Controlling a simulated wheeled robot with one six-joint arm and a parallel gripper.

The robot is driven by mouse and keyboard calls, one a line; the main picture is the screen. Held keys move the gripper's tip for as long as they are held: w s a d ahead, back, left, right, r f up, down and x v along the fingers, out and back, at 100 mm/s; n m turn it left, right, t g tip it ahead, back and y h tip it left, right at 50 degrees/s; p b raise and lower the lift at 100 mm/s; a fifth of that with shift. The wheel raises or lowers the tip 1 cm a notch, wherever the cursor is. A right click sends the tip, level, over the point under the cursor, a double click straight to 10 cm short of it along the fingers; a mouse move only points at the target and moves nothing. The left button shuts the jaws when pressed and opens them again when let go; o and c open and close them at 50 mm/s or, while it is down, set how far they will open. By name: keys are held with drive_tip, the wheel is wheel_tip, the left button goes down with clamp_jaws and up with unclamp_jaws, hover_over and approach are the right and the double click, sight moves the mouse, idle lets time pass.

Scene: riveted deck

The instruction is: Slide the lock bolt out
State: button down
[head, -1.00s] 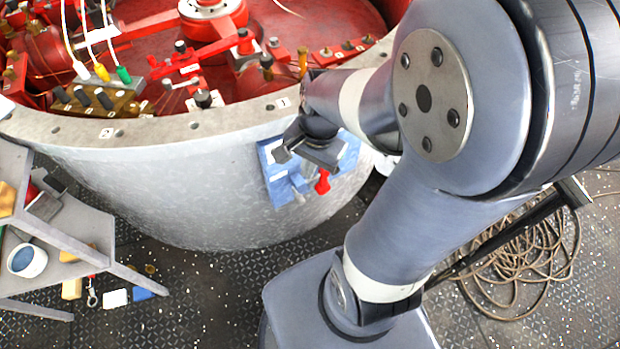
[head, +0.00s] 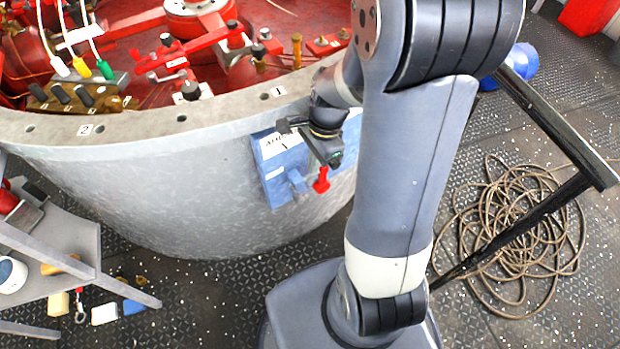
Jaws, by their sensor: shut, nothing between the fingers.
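A blue lock plate (head: 276,147) with a white label is fixed on the outer wall of the grey round tub. A blue bar (head: 298,181) sticks out from its lower part. A red knob (head: 321,181) hangs at the lower right of the plate, below my gripper; it may be the end of the lock bolt. My gripper (head: 308,143) is in front of the plate, shut and empty. It hides the plate's upper middle, and my arm hides its right side. I cannot tell whether the gripper touches the red knob.
The tub's grey rim (head: 150,128) curves above the plate, with red machinery inside. A grey shelf (head: 60,270) stands at the lower left.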

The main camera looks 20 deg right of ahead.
wheel_tip(320, 180, down, 10)
drive_tip(key=a+b, duration=0.1)
drive_tip(key=b, duration=0.2)
drive_tip(key=shift+s+a+r, duration=0.15)
drive_tip(key=shift+a+r, duration=0.1)
drive_tip(key=shift+a, duration=0.1)
drive_tip(key=shift+a, duration=0.1)
drive_tip(key=s+a+p, duration=0.1)
drive_tip(key=a, duration=0.6)
drive_tip(key=shift+s+p, duration=0.3)
drive_tip(key=shift+s, duration=0.1)
drive_tip(key=shift+r, duration=0.1)
wheel_tip(320, 180, up, 10)
drive_tip(key=d+p, duration=0.2)
drive_tip(key=p, duration=0.7)
drive_tip(key=shift+w, duration=0.25)
drive_tip(key=shift+f, duration=0.2)
